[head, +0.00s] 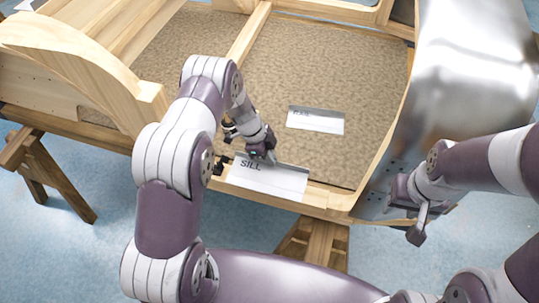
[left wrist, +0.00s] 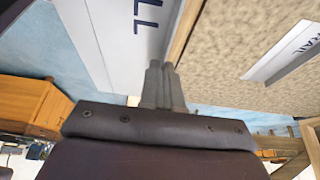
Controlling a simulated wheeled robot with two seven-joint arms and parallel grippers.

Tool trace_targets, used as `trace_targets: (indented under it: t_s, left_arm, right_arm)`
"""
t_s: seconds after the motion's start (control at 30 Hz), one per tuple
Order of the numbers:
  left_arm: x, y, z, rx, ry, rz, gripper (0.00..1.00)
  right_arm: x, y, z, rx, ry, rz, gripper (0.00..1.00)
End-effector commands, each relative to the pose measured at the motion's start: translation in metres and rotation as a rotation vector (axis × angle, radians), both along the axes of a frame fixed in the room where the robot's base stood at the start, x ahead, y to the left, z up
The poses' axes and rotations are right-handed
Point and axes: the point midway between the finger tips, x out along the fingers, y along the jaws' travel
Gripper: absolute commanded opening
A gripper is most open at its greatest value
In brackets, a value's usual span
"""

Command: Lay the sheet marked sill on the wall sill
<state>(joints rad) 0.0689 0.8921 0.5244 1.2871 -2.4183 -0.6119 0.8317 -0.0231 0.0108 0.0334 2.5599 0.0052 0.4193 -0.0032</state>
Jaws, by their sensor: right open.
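The white sheet marked SILL (head: 268,181) has a grey strip along its upper edge. In the head view it lies at the near wooden wall sill (head: 325,202), covering part of it and reaching over its outer side. My left gripper (head: 268,158) is at the sheet's grey edge, its fingers close together on it. In the left wrist view the fingers (left wrist: 165,72) meet the edge of the sheet (left wrist: 118,40); whether the sheet rests fully on the wood is hard to tell. My right gripper (head: 410,212) is open and empty at the right, away from the sheet.
A second sheet, marked RAIL (head: 315,121), lies on the brown textured panel (head: 370,85). A curved shiny metal panel (head: 470,70) stands at the right. Wooden frame parts (head: 75,65) rise at the left. Trestle legs (head: 310,240) stand below.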

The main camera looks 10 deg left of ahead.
Motion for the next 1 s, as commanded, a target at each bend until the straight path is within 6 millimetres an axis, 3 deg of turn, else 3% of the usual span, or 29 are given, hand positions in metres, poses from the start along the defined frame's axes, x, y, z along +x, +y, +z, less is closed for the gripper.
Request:
trace_targets:
  t_s: [0.27, 0.5, 0.7, 1.0]
  left_arm:
    - [0.000, 0.000, -0.020, 0.000, 0.000, 0.001, 0.00]
    - [0.001, 0.000, -0.048, 0.000, -0.001, 0.002, 0.00]
    - [0.000, 0.000, -0.062, 0.000, -0.001, 0.001, 0.00]
    - [0.000, 0.000, -0.063, 0.000, 0.000, 0.002, 0.00]
  right_arm:
    - [0.000, 0.000, -0.021, 0.000, 0.000, 0.000, 0.43]
    - [0.000, 0.000, -0.053, 0.000, 0.000, 0.000, 0.43]
    - [0.000, 0.000, -0.057, 0.000, 0.000, 0.000, 0.43]
    - [0.000, 0.000, -0.056, 0.000, 0.000, 0.000, 0.43]
